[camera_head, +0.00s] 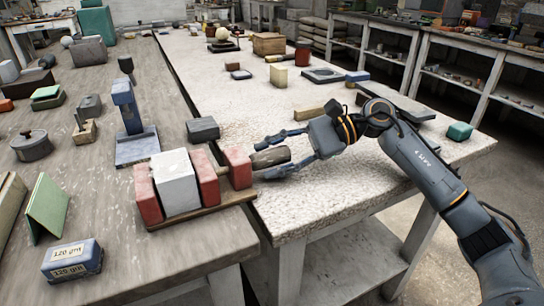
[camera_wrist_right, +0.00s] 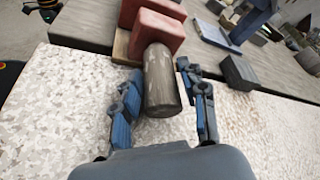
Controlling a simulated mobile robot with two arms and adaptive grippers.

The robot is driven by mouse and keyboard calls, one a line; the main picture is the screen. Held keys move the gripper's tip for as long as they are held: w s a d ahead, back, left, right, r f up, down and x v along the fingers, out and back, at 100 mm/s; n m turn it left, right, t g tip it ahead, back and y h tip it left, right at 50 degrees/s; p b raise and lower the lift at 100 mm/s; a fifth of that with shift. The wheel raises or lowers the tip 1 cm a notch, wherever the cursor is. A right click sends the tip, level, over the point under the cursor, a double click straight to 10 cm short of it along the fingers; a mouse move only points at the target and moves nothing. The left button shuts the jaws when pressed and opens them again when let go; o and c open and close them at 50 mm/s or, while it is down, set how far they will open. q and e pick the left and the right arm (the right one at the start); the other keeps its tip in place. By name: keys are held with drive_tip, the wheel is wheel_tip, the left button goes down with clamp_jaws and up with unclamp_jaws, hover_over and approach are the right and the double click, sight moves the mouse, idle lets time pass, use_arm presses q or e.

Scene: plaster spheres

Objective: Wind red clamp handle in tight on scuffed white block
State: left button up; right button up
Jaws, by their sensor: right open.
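The red clamp (camera_head: 208,178) sits on a wooden base at the near edge of the left table. The scuffed white block (camera_head: 176,182) stands upright between its red jaws; I cannot tell whether both jaws touch it. The clamp's handle (camera_head: 270,157) is a dark, worn cylinder sticking out to the right, past the table edge. It also shows in the right wrist view (camera_wrist_right: 161,82), in front of a red jaw. My right gripper (camera_head: 274,154) is open, with one finger on each side of the handle; gaps show beside it in the wrist view. My left gripper is not in view.
A blue post tool (camera_head: 128,120) and a dark grey block (camera_head: 203,129) stand behind the clamp. A blue box labelled 120 grit (camera_head: 72,261) and a green panel (camera_head: 47,207) are at the left. The speckled white table (camera_head: 290,212) is clear near my right gripper.

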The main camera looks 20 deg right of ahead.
drive_tip(key=shift+a, duration=0.15)
drive_tip(key=shift+c, duration=0.5)
clamp_jaws()
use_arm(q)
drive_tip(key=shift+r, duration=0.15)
use_arm(e)
drive_tip(key=shift+m+g+p, duration=0.4)
drive_tip(key=shift+m+p, duration=0.1)
drive_tip(key=m+g+p, duration=0.2)
drive_tip(key=m, duration=0.1)
drive_tip(key=shift+h, duration=0.3)
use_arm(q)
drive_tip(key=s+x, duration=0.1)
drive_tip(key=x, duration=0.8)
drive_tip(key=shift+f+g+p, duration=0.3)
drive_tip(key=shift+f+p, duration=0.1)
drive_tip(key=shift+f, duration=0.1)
use_arm(e)
drive_tip(key=shift+f+m, duration=0.1)
drive_tip(key=shift+m, duration=0.3)
